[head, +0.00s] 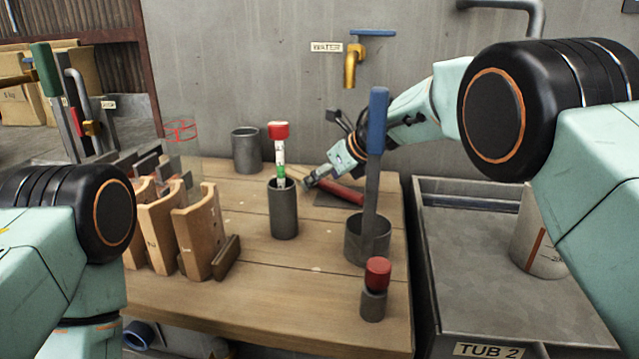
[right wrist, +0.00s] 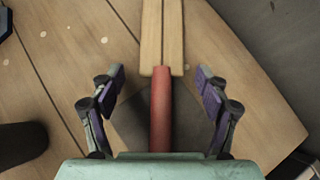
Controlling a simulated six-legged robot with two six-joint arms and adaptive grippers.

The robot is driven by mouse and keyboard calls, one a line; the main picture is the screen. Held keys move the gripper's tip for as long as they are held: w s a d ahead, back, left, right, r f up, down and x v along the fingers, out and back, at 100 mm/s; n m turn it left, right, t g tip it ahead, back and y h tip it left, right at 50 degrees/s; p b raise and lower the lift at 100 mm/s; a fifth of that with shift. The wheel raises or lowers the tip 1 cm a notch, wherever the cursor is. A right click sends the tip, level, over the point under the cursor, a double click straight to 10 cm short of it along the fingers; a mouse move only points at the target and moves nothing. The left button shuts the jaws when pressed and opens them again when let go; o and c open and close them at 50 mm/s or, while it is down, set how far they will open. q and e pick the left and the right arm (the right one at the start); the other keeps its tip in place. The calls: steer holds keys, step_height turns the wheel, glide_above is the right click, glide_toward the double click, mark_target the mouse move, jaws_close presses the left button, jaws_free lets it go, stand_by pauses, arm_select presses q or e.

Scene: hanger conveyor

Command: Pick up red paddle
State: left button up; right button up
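The red paddle (head: 345,192) lies on the wooden table toward the back right; its red handle shows in the head view. In the right wrist view the red handle (right wrist: 160,115) runs up the middle and meets a pale wooden strip. My right gripper (head: 318,180) is low over the table at the handle. In the right wrist view its fingers (right wrist: 160,95) are spread, one on each side of the handle, with gaps on both sides. The far part of the paddle is hidden in the head view. My left arm shows at the left, but its gripper is out of view.
A dark cup (head: 284,212) holding a red-topped stick stands left of my right gripper. A blue-handled tool (head: 376,125) stands in a wide pot (head: 353,243) in front. A small red-capped cylinder (head: 373,303) is nearer. Wooden holders (head: 160,235) stand left; a tub (head: 470,300) is right.

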steer(key=shift+d, duration=0.15)
steer(key=c, duration=1.4)
steer(key=shift+o, duration=0.2)
steer(key=shift+r, duration=0.1)
